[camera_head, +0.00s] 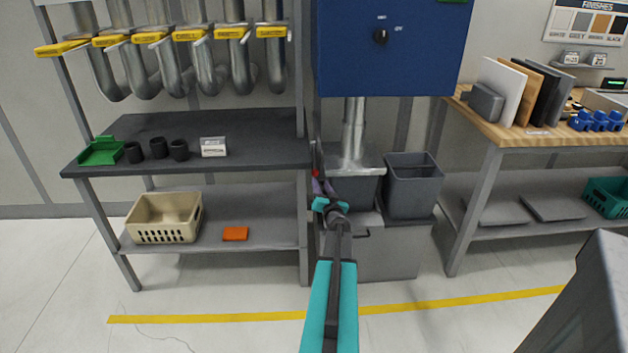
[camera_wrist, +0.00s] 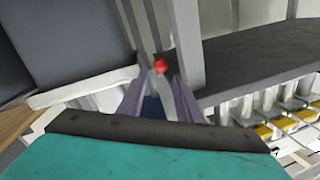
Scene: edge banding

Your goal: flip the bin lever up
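The bin lever's red knob (camera_head: 315,173) shows at the left side of the dust bin (camera_head: 352,190), which sits under the metal hood below the blue cabinet. In the wrist view, the red knob (camera_wrist: 160,66) is just beyond and between my fingertips, on a pale bar. My gripper (camera_head: 319,185) is right by the knob in the head view, partly hiding the lever. The wrist view shows its two purple fingers (camera_wrist: 157,92) apart, with a gap between them. Whether they touch the lever cannot be told.
A dark shelf table (camera_head: 245,155) stands to the left, its post close to my gripper. A second grey bin (camera_head: 412,190) stands to the right of the dust bin. The blue cabinet (camera_head: 390,50) hangs above. The floor in front is clear.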

